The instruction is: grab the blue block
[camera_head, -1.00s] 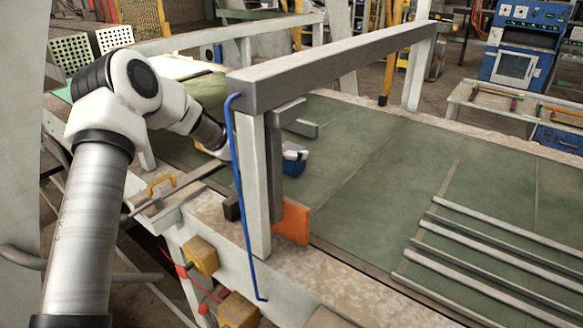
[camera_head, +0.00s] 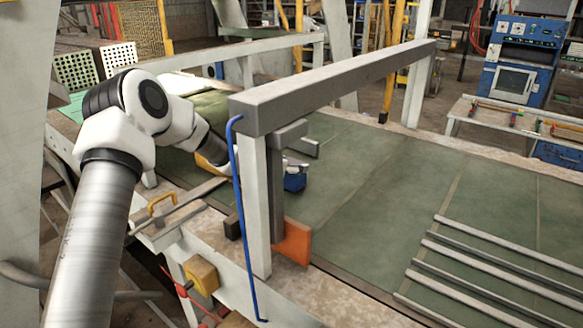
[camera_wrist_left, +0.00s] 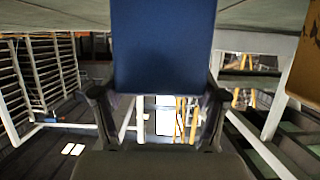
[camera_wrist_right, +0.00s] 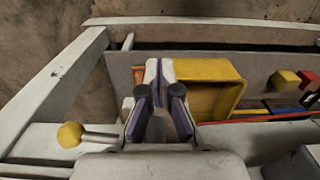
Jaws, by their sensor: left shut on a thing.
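The blue block (camera_head: 295,182) shows beyond the grey post in the head view, at the green table top. My left gripper (camera_head: 297,164) is at its upper side and partly hidden behind the post and grey bars. In the left wrist view the blue block (camera_wrist_left: 163,45) fills the upper middle. My left gripper (camera_wrist_left: 157,95) is shut on it, one finger on each side. I cannot tell whether the block touches the table. My right gripper (camera_wrist_right: 160,95) shows only in its wrist view, with a white and purple shape between or behind its fingers.
A long grey beam (camera_head: 340,82) on posts spans the table in front of the left gripper. An orange block (camera_head: 291,242) stands at the post's foot. Several metal bars (camera_head: 490,262) lie at the right. A yellow box (camera_wrist_right: 212,88) is beyond the right gripper.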

